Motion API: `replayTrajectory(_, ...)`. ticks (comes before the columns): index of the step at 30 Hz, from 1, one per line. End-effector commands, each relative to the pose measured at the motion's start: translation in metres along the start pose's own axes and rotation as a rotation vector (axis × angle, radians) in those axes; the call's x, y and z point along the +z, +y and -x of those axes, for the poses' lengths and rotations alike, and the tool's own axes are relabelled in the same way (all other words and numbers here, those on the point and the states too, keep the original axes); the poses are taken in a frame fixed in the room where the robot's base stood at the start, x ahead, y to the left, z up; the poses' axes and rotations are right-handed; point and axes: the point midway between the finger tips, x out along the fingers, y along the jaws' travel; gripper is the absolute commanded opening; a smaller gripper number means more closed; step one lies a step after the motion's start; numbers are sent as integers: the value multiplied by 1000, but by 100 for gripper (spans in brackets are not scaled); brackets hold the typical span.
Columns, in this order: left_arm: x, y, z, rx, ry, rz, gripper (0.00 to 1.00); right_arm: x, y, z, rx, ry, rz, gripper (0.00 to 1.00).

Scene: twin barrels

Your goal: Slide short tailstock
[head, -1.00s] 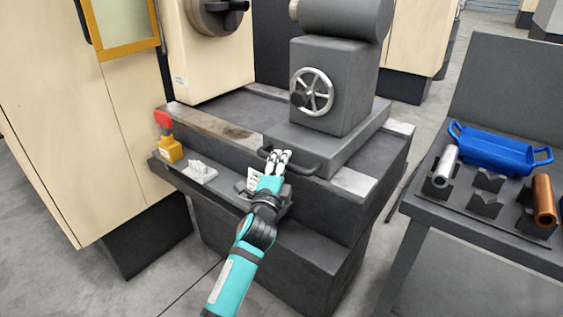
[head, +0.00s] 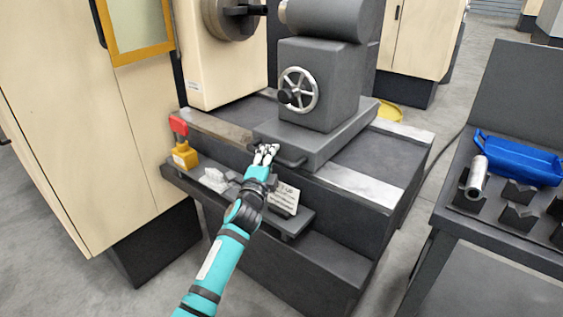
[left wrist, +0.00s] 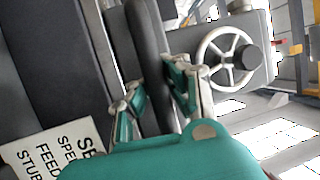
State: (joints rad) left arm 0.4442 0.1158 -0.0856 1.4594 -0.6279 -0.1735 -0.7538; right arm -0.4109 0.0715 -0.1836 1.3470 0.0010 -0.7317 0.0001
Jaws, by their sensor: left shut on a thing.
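The tailstock (head: 315,105) is a dark grey block with a silver handwheel (head: 299,90), standing on the machine bed (head: 360,185). A dark bar handle (head: 291,161) runs along the front of its base. My left gripper (head: 265,152) is shut on the left part of this handle. In the left wrist view the handle (left wrist: 150,55) passes between the fingers (left wrist: 158,88), with the handwheel (left wrist: 230,60) to the right. My right gripper is not in view.
A chuck (head: 232,15) faces the tailstock from the left. A red-topped yellow block (head: 183,150) and a printed card (head: 284,197) sit on the front ledge. A side bench at right holds a blue tray (head: 520,157) and a silver cylinder (head: 476,178). Bed right of the tailstock is clear.

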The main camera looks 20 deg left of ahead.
Motion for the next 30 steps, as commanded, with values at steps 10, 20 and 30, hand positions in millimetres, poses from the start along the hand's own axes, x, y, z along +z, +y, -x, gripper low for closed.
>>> replayTrajectory(10,38,15,-8,30,-18,4,0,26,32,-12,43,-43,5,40)
replayTrajectory(20,38,16,-8,29,-17,5,10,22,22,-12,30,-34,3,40)
replayTrajectory(30,34,12,-9,21,-9,4,42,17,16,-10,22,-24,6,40)
